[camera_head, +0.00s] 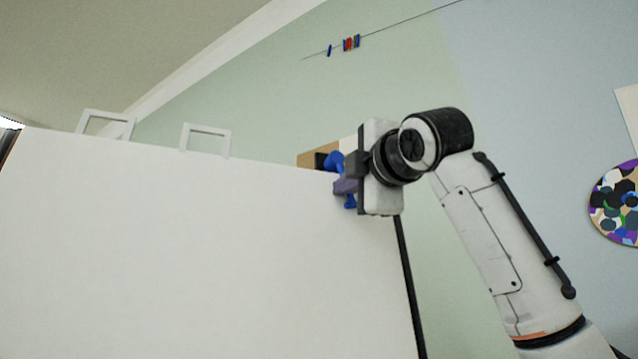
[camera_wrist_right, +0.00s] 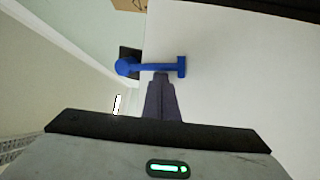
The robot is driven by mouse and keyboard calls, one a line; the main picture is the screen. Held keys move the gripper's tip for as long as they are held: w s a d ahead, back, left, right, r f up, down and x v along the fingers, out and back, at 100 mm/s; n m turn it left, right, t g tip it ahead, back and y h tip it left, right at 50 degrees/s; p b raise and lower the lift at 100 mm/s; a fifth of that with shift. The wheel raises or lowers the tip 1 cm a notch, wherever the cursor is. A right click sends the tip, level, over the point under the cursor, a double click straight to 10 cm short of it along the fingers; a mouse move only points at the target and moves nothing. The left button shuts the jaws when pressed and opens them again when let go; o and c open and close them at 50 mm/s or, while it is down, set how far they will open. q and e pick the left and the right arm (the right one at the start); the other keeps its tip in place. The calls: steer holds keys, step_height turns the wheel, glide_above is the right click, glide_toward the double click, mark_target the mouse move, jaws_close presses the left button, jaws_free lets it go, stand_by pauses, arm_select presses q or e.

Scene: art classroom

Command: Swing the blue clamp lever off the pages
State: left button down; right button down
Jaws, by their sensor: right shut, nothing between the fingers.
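The blue clamp lever (camera_head: 334,161) sits at the upper right corner of the large white pages (camera_head: 190,240). In the right wrist view the lever (camera_wrist_right: 152,67) runs from a round pivot by a dark block at the pages' edge to a crossbar end lying over the white sheet (camera_wrist_right: 235,90). My right gripper (camera_head: 346,187) is shut and empty, and hides part of the lever in the head view. In the wrist view its fingertips (camera_wrist_right: 162,77) are right beside the lever's bar; I cannot tell whether they touch. My left gripper is not in view.
A tan board (camera_head: 316,156) shows behind the pages' corner. Two white frame-shaped pieces (camera_head: 206,139) stand up along the pages' top edge. A dark post (camera_head: 409,290) runs down the pages' right side. A colourful palette (camera_head: 615,203) hangs at the far right.

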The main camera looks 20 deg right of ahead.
steer(key=shift+w+d+r, duration=0.1)
steer(key=shift+w+d, duration=0.1)
steer(key=shift+d, duration=0.65)
steer(key=shift+w+d+r, duration=0.15)
steer(key=shift+d+r, duration=0.4)
steer(key=shift+d, duration=0.3)
steer(key=shift+w+d+r, duration=0.15)
steer(key=shift+d+r, duration=0.45)
steer(key=shift+r, duration=0.15)
